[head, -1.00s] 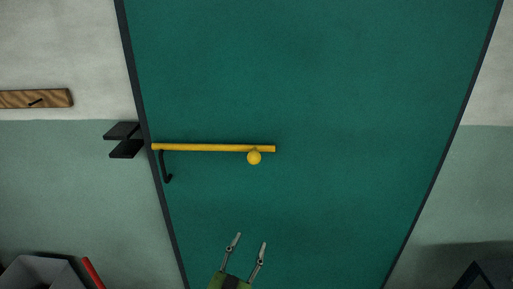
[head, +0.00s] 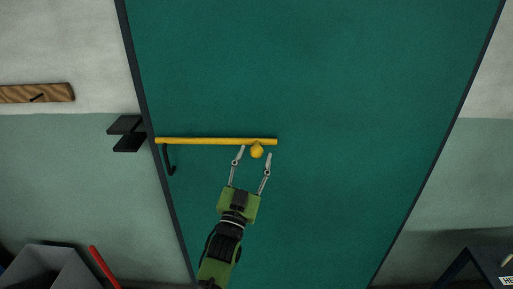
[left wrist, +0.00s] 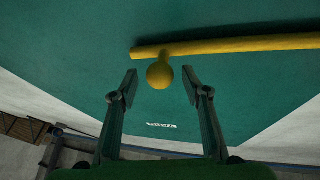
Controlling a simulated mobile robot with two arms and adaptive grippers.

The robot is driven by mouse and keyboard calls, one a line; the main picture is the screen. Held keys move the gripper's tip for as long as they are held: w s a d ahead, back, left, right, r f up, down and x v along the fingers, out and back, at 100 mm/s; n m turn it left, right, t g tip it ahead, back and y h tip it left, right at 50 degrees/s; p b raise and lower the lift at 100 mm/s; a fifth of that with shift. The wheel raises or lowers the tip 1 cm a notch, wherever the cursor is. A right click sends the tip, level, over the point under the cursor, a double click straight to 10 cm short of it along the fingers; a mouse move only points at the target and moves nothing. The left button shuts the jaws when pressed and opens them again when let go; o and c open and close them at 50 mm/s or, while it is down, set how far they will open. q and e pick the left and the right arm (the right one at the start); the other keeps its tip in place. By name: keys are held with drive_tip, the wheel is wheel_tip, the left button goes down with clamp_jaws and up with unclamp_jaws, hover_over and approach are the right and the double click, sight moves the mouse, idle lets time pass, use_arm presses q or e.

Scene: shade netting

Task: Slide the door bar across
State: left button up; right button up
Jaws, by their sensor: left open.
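The yellow door bar (head: 205,141) lies level across the left part of the green door (head: 330,120). Its round yellow knob (head: 257,152) hangs just below the bar near the right end. My left gripper (head: 254,156) is open, with one fingertip on each side of the knob in the head view. In the left wrist view the knob (left wrist: 160,75) shows between and just beyond the two open fingertips (left wrist: 160,80), with gaps on both sides. The black bracket (head: 127,133) is on the wall left of the door frame, apart from the bar's left end. My right gripper is out of view.
A black hook (head: 168,160) hangs below the bar's left end. A wooden strip (head: 35,93) is on the left wall. A grey bin (head: 55,272) and a red rod (head: 103,267) are at lower left. The door right of the bar is clear.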

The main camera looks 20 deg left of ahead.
use_arm(q)
drive_tip(key=shift+x, duration=1.35)
clamp_jaws()
drive_tip(key=s+a+p, duration=0.1)
drive_tip(key=s+a, duration=0.2)
drive_tip(key=a, duration=0.8)
drive_tip(key=shift+s+a, duration=0.15)
drive_tip(key=shift+a, duration=0.25)
